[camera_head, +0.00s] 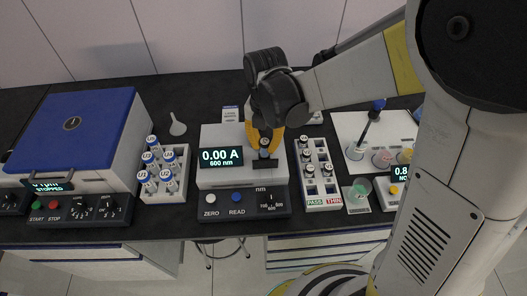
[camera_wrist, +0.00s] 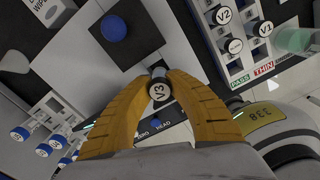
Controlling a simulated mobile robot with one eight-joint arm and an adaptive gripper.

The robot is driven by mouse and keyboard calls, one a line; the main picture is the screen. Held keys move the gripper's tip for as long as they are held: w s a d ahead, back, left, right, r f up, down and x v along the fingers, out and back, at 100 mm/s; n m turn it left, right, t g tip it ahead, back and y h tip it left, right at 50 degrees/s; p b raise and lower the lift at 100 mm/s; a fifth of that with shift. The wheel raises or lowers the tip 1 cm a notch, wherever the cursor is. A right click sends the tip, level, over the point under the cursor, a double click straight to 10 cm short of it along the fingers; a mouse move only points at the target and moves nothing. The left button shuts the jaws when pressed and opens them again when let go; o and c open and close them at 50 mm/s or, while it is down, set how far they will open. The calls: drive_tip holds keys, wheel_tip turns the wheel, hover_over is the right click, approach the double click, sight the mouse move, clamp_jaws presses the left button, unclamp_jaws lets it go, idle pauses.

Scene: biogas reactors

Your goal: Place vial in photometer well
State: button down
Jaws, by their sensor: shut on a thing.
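My gripper (camera_head: 266,138) is over the right part of the white photometer (camera_head: 212,178), whose display reads 0.00 A, 600 nm. In the wrist view my gripper's yellow fingers (camera_wrist: 158,86) are shut on a small dark-capped vial (camera_wrist: 157,92) labelled V3. In the head view the vial (camera_head: 264,153) looks upright, just above or at a dark patch (camera_head: 265,164) on the photometer's top. The well opening is hidden by the vial and fingers. I cannot tell whether the vial's lower end is inside it.
A white rack (camera_head: 327,188) with several vials and PASS and THIN labels stands close right of the photometer. A rack of blue-capped U vials (camera_head: 163,185) stands to its left, beside a blue-lidded machine (camera_head: 83,125). A beaker (camera_head: 357,194) stands farther right.

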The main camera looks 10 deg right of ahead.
sight(264, 154)
drive_tip(key=shift+f+b, duration=0.8)
drive_tip(key=shift+f, duration=1.25)
drive_tip(key=shift+f, duration=0.15)
drive_tip(key=c, duration=1.4)
unclamp_jaws()
drive_tip(key=shift+o, duration=0.2)
